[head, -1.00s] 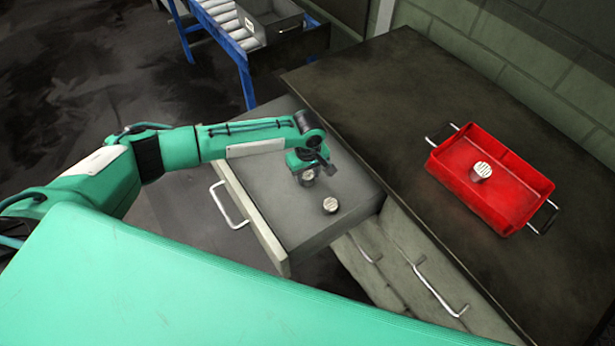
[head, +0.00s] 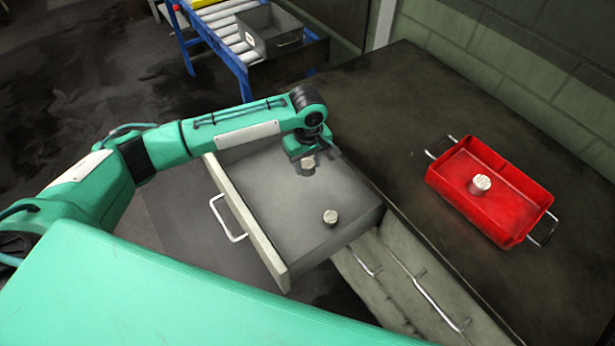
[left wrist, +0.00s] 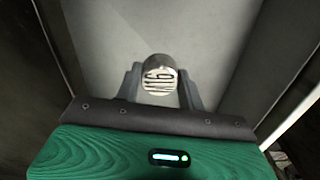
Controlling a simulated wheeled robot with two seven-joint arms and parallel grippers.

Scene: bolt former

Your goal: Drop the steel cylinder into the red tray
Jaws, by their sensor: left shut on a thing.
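My left gripper (head: 308,167) is over the open drawer and shut on a steel cylinder (head: 308,163). In the left wrist view the held cylinder (left wrist: 158,78) sits between the two fingers, its slotted top face showing. My right gripper is in neither view.
The grey drawer (head: 275,205) is pulled out below the dark bench top (head: 370,100). The bench between drawer and tray is clear. A roller conveyor with a blue frame (head: 238,60) and a grey bin (head: 275,35) stands behind.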

